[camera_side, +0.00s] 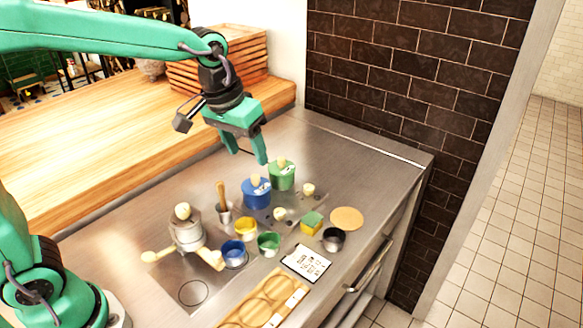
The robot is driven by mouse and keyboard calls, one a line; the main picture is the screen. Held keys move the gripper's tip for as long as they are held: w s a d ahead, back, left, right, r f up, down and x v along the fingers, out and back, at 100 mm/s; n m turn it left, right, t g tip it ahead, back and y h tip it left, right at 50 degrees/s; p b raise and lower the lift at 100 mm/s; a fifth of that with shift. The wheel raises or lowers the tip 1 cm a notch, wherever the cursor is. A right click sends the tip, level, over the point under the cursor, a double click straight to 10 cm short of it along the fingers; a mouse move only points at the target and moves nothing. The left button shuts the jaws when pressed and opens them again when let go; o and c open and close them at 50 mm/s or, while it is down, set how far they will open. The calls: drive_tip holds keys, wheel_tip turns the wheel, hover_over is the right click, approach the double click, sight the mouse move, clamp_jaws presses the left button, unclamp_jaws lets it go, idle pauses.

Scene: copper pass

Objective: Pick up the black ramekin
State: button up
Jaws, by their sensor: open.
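A small black ramekin (333,239) stands on the steel counter near its front right edge. It sits between the white card and the round tan disc, and looks upright. My gripper (249,158) is open and empty, pointing down above the back part of the counter. It is up and to the left of the black ramekin in the picture, well apart from it, with the green and blue lidded pots in between. Nothing hides the ramekin's front.
A green lidded pot (281,175) and a blue lidded pot (256,193) stand near my gripper. A yellow-green block (311,222), tan disc (347,218), white card (306,262) and green ramekin (268,243) surround the black ramekin. A brick wall (415,80) rises behind.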

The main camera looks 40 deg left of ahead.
drive_tip(key=w+d+f+g, duration=0.2)
drive_tip(key=w+d+f, duration=0.5)
drive_tip(key=w, duration=0.1)
drive_tip(key=g, duration=0.1)
approach(334, 235)
drive_tip(key=s+d, duration=0.2)
drive_tip(key=shift+w+n+y, duration=0.1)
drive_tip(key=shift+n+y, duration=0.2)
drive_tip(key=shift+n, duration=0.1)
drive_tip(key=shift+f, duration=0.1)
drive_tip(key=shift+a+f, duration=0.2)
drive_tip(key=shift+f, duration=3.55)
drive_tip(key=shift+c, duration=0.5)
drive_tip(key=c, duration=0.7)
